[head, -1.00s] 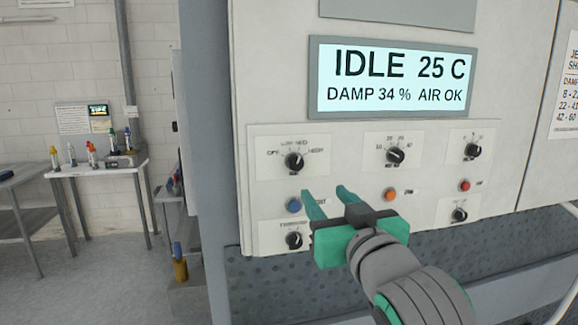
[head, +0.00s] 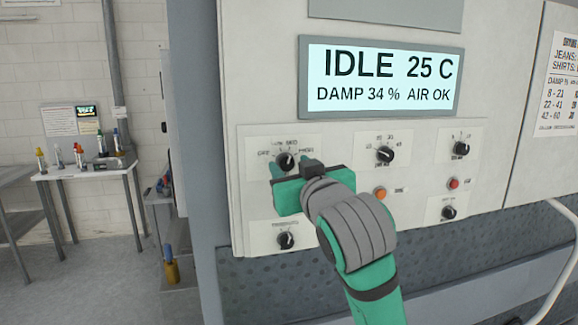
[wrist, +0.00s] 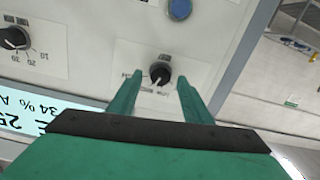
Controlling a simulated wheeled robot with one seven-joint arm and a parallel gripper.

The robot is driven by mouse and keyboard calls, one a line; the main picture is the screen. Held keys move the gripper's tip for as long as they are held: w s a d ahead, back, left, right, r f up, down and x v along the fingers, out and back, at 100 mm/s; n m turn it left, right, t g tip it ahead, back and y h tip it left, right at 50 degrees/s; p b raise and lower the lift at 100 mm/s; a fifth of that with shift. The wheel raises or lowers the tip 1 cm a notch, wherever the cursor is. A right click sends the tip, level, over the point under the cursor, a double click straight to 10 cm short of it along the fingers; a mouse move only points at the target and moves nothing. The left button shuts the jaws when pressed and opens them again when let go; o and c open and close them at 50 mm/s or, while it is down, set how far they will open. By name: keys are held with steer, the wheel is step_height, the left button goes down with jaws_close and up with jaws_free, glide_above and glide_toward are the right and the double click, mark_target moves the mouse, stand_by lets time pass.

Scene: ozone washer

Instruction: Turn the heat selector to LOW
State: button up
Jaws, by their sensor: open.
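The heat selector (head: 286,161) is a round black knob on the white panel, with OFF, LOW, MED and HIGH printed around it. Its white mark appears to point up and slightly right, though the exact label is hard to read. My gripper (head: 293,165) is open in front of it. In the wrist view the knob (wrist: 160,72) sits between the tips of my two green fingers (wrist: 157,78), with gaps on both sides and no visible contact. In the head view my gripper partly covers the knob's labels.
The display (head: 382,78) above reads IDLE 25 C, DAMP 34 %, AIR OK. Other black knobs (head: 385,154) and an orange button (head: 380,193) are nearby. A blue button (wrist: 180,8) lies below the selector, hidden in the head view. Another knob (head: 286,240) is lower down.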

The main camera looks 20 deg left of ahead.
steer(key=shift+w+a, duration=0.45)
steer(key=shift+w, duration=0.15)
steer(key=shift+c, duration=0.7)
steer(key=c, duration=0.9)
steer(key=n, duration=0.4)
steer(key=shift+n, duration=1.8)
